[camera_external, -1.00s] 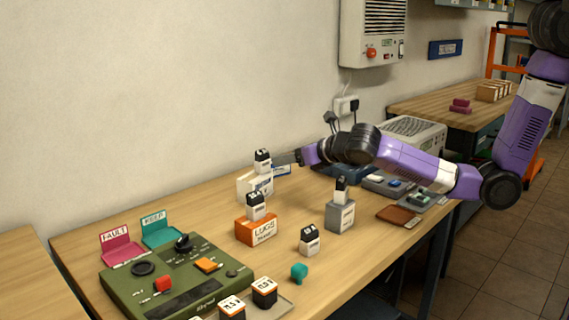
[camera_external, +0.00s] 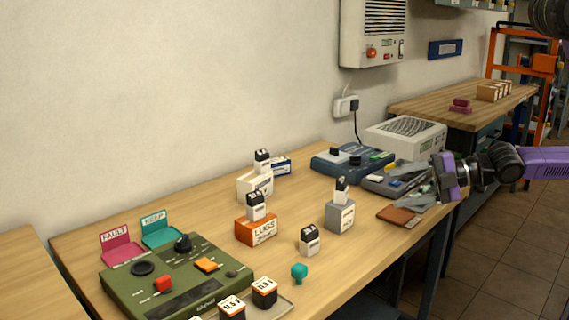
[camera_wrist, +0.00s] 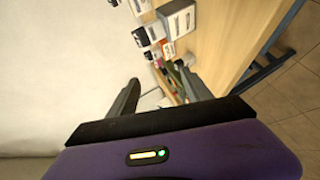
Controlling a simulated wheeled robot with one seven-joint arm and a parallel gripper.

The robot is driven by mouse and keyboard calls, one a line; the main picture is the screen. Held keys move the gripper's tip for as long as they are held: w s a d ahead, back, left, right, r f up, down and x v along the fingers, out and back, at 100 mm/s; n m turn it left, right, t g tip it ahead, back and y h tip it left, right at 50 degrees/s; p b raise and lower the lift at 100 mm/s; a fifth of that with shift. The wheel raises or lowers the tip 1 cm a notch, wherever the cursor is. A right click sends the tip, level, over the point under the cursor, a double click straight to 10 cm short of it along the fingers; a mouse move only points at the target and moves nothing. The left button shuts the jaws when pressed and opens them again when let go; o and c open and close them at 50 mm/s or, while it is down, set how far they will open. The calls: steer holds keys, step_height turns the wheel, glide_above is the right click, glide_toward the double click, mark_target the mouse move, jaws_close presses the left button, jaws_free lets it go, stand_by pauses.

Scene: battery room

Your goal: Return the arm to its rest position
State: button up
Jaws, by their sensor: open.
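My gripper (camera_external: 428,188) is at the right end of the workbench, over the grey devices there, with my purple arm reaching in from the right edge. In the wrist view its two dark fingers (camera_wrist: 160,98) stand wide apart with nothing between them. The workbench (camera_external: 205,215) lies to its left with batteries standing on small blocks, and a tilted, blurred part of it shows beyond the fingers in the wrist view.
A blue device (camera_external: 350,161) and a white unit (camera_external: 405,137) stand behind. A green tester (camera_external: 172,280) is at the front left. Open floor (camera_external: 520,240) lies at right.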

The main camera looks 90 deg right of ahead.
steer(key=s+a+r+m+y+b, duration=0.1)
steer(key=s+r+m, duration=0.1)
steer(key=s+m, duration=0.5)
steer(key=s+a+r+m+y+b, duration=0.1)
steer(key=s+r+m+b, duration=0.1)
steer(key=s+m, duration=0.4)
steer(key=s, duration=0.3)
steer(key=shift+a+m, duration=0.25)
steer(key=shift+m, duration=0.15)
